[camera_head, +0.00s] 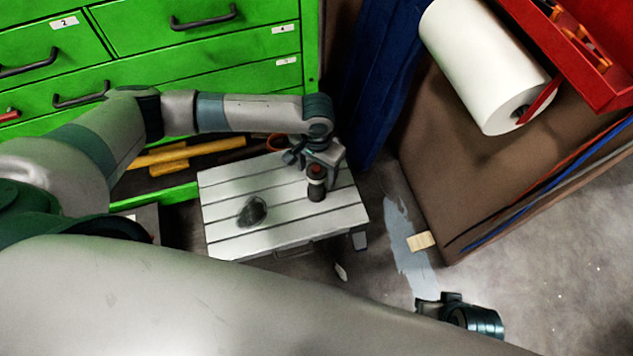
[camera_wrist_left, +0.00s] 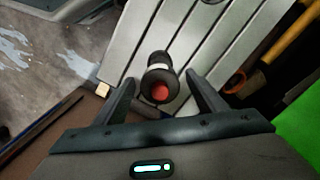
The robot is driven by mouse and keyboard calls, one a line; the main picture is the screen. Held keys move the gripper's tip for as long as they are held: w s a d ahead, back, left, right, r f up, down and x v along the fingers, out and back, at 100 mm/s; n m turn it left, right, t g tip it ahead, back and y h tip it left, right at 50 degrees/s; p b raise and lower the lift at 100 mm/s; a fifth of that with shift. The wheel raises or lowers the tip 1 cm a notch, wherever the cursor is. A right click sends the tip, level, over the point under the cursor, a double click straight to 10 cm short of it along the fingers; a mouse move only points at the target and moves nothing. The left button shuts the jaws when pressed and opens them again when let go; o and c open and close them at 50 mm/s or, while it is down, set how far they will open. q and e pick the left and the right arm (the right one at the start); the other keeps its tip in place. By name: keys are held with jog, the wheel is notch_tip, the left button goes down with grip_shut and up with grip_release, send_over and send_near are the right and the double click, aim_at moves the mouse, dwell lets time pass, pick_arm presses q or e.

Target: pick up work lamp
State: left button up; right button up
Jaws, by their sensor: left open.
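The work lamp (camera_head: 316,188), a small dark cylinder with a pale band and a red part on top, stands on the right part of a white slatted table (camera_head: 225,186). My left gripper (camera_head: 322,168) is right above it, pointing down. In the left wrist view, the lamp (camera_wrist_left: 158,70) shows between the two spread fingers of the open left gripper (camera_wrist_left: 162,92), with a gap on each side. Part of my right arm (camera_head: 470,316) shows at the bottom right of the head view; its jaws cannot be made out.
A dark lumpy object (camera_head: 252,211) lies on the table left of the lamp. A green drawer cabinet (camera_head: 150,45) stands behind, with yellow-handled tools (camera_head: 190,153) in its low opening. A brown cabinet (camera_head: 480,170) with a paper roll (camera_head: 485,65) stands right. A wooden block (camera_head: 420,241) lies on the floor.

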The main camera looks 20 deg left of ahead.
pick_arm(q)
grip_shut()
jog(key=shift+r, duration=0.1)
